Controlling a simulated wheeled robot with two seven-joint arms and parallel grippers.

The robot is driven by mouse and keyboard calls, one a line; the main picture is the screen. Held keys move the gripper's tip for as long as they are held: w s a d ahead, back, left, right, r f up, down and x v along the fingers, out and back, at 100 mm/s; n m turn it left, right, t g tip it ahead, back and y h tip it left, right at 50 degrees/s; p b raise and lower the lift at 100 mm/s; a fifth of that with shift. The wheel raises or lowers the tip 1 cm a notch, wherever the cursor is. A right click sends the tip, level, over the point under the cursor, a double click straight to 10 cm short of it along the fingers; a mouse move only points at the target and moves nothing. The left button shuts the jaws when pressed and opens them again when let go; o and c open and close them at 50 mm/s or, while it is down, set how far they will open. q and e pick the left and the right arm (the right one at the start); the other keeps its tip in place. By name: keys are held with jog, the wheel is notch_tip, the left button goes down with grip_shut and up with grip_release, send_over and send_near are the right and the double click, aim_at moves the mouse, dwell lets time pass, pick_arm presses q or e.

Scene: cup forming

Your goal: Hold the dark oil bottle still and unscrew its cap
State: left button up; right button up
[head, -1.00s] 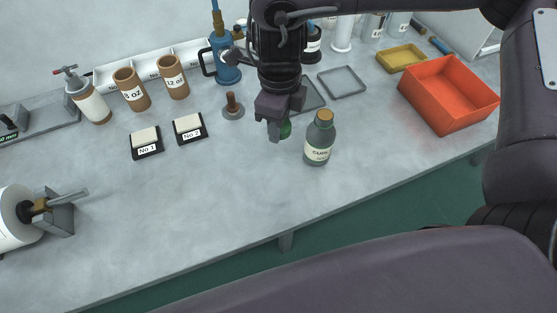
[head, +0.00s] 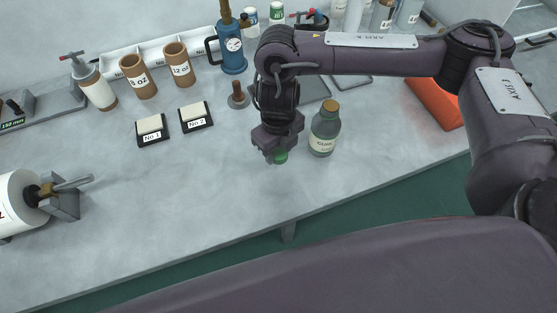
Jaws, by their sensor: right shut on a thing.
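My right gripper (head: 277,150) reaches down over the middle of the table, its fingers shut on a small green thing (head: 281,157) that is mostly hidden by the gripper. I cannot tell whether that thing touches the table. A grey-green bottle (head: 325,128) with a cork-brown top and a pale label stands upright just right of the gripper, apart from it. A dark, bottle-like shape (head: 318,19) shows behind my right arm, its lower part hidden. I cannot read which bottle holds oil. My left gripper is out of view.
Two small dark blocks with pale tops, No 1 (head: 151,130) and No 2 (head: 195,117), lie to the left. Brown cups (head: 178,64) and a blue gauge cylinder (head: 232,50) stand behind. An orange bin (head: 436,103) is partly hidden.

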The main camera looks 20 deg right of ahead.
aim_at(278, 168)
notch_tip(278, 168, down, 6)
jog(key=shift+r+b, duration=0.1)
jog(key=shift+b, duration=0.4)
jog(key=o, duration=1.1)
jog(key=shift+r, duration=0.35)
notch_tip(278, 168, up, 12)
jog(key=shift+f+p, duration=0.25)
jog(key=shift+p, duration=0.35)
jog(key=shift+s+f, duration=0.1)
